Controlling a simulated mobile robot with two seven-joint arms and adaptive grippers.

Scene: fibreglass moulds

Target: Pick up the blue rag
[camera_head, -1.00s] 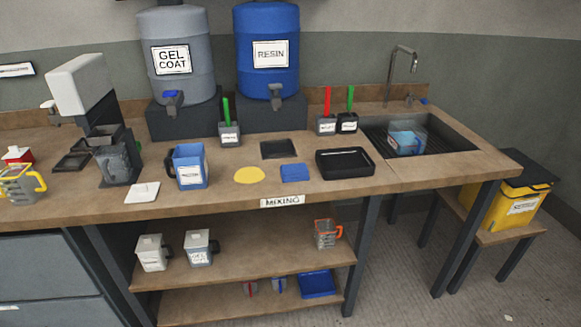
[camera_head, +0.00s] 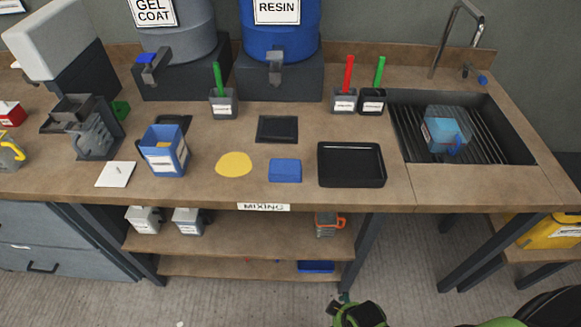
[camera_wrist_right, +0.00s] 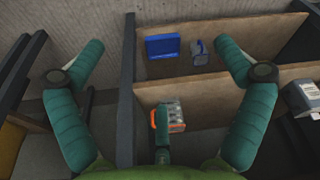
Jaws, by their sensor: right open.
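The blue rag (camera_head: 285,170) lies flat as a small folded rectangle on the workbench, between a yellow round piece and a black tray, near the front edge. My right gripper (camera_wrist_right: 157,48) is open and empty in the right wrist view, its two teal fingers spread wide. It points toward the shelves under the bench, and the rag does not show there. In the head view, part of the right gripper (camera_head: 355,312) shows at the bottom edge, in front of and below the bench. My left gripper is in neither view.
The yellow piece (camera_head: 233,164) lies left of the rag and the black tray (camera_head: 351,181) right of it. A dark flat square (camera_head: 277,128) is behind. A blue jug (camera_head: 164,153) stands farther left. In the wrist view, a bench leg (camera_wrist_right: 126,90) stands between the fingers.

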